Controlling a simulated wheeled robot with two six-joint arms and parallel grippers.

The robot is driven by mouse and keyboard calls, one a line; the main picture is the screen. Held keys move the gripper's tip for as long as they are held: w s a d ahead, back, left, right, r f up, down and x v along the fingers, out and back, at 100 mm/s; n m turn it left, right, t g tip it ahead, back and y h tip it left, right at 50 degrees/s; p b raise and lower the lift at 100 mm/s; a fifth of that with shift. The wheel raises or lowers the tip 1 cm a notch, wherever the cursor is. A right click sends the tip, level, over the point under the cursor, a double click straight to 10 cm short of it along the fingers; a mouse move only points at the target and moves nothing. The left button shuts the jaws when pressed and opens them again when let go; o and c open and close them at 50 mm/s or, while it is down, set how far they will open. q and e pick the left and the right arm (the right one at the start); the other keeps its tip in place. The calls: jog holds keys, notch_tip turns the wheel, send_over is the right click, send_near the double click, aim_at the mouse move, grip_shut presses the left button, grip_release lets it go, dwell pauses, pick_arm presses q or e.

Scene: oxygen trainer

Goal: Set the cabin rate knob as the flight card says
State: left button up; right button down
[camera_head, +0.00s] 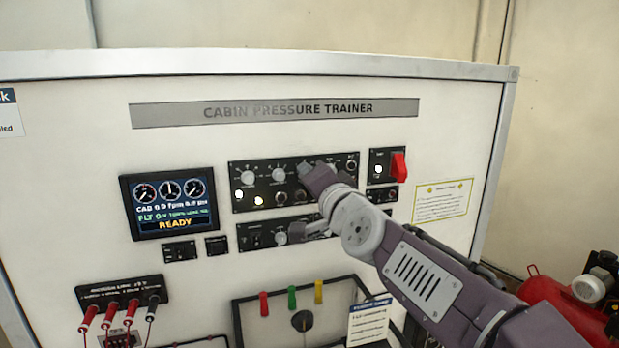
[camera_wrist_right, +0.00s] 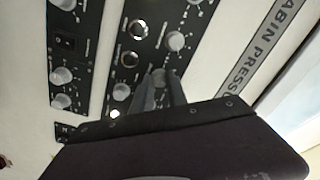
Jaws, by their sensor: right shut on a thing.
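The upper black knob panel (camera_head: 241,169) is on the trainer's front. It carries a row of pale knobs, including a left one (camera_head: 249,177) and a second one (camera_head: 279,175). My right gripper (camera_head: 308,169) is at that row, right of the second knob. In the right wrist view its fingers (camera_wrist_right: 158,88) are shut on a grey knob (camera_wrist_right: 158,75), mostly covered by them; a free knob (camera_wrist_right: 176,40) is beside it. The knob labels are too small to read. A card with a blue header (camera_head: 368,323) stands low; its text is unreadable. My left gripper is not in view.
A display (camera_head: 170,207) reads READY. A red switch (camera_head: 398,166) is right of my gripper. A lower knob panel (camera_head: 257,240) is partly behind my arm. A yellow-edged notice (camera_head: 442,200) is at right. Red, green and yellow levers (camera_head: 291,297) stand below.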

jog(key=shift+f, duration=0.2)
jog(key=c, duration=1.5)
grip_release()
jog(key=shift+o, duration=0.9)
jog(key=shift+s+r, duration=0.1)
jog(key=shift+r, duration=0.05)
